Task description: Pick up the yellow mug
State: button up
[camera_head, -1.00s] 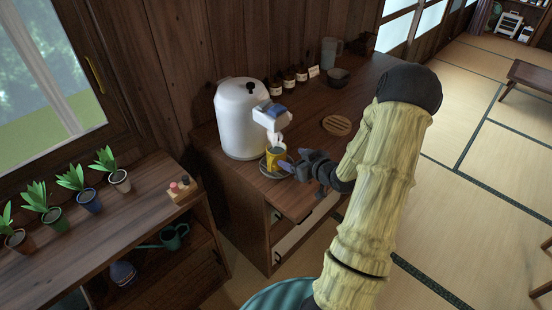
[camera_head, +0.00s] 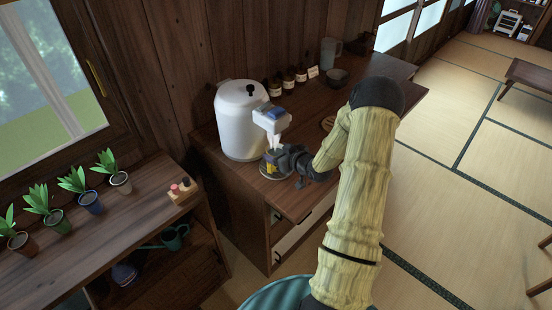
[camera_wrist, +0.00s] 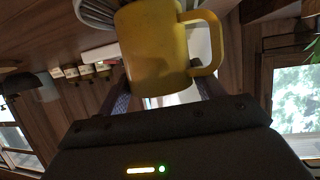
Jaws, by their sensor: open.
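The yellow mug (camera_wrist: 155,50) fills the upper middle of the wrist view, its handle to the right. In the head view only a small part of the yellow mug (camera_head: 268,167) shows beside my gripper, on a dark saucer (camera_head: 270,177) under the spout of a white dispenser (camera_head: 238,120). My gripper (camera_head: 277,163) is open at the mug. In the wrist view its fingers (camera_wrist: 164,95) reach up on either side of the mug's body. I cannot tell whether they touch it. The mug's far side is hidden.
The dispenser's spout hangs close above the mug. Several dark bottles (camera_head: 288,82), a grey pitcher (camera_head: 330,52) and a dark bowl (camera_head: 337,78) stand at the back of the wooden cabinet top (camera_head: 305,200). Potted plants (camera_head: 83,187) line the shelf at left.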

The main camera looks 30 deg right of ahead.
jog(key=shift+w+a+f, duration=0.1)
jog(key=shift+w+f, duration=0.1)
jog(key=shift+w, duration=0.25)
jog(key=c, duration=1.1)
jog(key=shift+r, duration=0.3)
jog(key=shift+r, duration=1.35)
jog(key=shift+s+r+b, duration=0.1)
jog(key=shift+s+b, duration=0.1)
jog(key=shift+b, duration=0.15)
jog(key=s+d+b, duration=0.1)
jog(key=s+d, duration=0.1)
jog(key=s, duration=0.6)
jog(key=s+d+b, duration=0.1)
jog(key=s, duration=0.8)
jog(key=shift+d, duration=0.4)
